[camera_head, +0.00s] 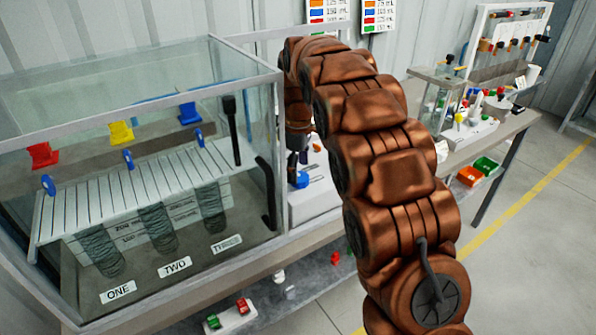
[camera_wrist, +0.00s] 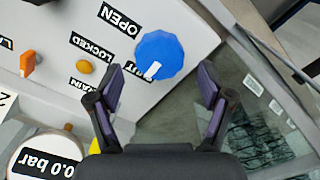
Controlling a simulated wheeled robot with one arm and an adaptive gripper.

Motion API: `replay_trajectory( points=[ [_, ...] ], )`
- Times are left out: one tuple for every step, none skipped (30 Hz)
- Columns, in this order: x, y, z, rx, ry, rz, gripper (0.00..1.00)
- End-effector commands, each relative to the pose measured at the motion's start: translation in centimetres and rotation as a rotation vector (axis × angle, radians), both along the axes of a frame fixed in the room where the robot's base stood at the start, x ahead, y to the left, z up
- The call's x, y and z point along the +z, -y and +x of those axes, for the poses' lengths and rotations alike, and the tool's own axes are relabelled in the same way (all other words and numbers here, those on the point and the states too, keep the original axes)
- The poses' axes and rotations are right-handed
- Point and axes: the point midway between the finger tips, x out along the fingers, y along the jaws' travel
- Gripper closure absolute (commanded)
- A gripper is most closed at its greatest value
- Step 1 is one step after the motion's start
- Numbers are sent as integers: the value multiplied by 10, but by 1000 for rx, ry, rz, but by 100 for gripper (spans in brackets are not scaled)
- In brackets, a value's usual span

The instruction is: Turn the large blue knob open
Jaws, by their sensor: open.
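The large blue knob (camera_wrist: 162,52) sits on a white panel (camera_wrist: 60,25) in the wrist view. A white pointer mark lies on its lower left part. Labels on the panel beside it read OPEN and LOCKED; another label near the knob is partly covered. My gripper (camera_wrist: 159,86) is open, with its two dark purple-grey fingers apart, one towards each side of the knob's lower part. No contact shows, and the gap in depth is hard to tell.
An orange knob (camera_wrist: 27,64) and a small yellow-orange knob (camera_wrist: 85,66) are on the same panel. A round gauge (camera_wrist: 42,155) reads 0.0 bar. A glass tank (camera_head: 140,180) stands left of my arm. A workbench (camera_head: 505,128) with small items is at right.

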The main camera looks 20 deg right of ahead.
Motion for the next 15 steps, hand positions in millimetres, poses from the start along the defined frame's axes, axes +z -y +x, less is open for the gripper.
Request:
replay_trajectory(
  points=[
    [-4,0,0,0,-1,1,20],
    [-7,0,1,0,1,0,20],
    [-10,0,1,0,3,1,20],
    [-12,0,1,0,3,1,20],
    [-14,0,1,0,1,0,20],
    [-16,0,0,0,1,0,20],
    [-17,0,0,0,0,0,20],
    [-18,0,0,0,0,0,20],
    [-19,0,0,0,0,0,20],
    [-20,0,0,0,0,0,20],
    [-20,0,0,0,0,0,20],
    [-20,0,0,0,0,0,20],
    [-20,0,0,0,1,-1,20],
    [-20,0,0,0,1,0,20],
    [-20,0,0,0,1,0,20]
  ],
)
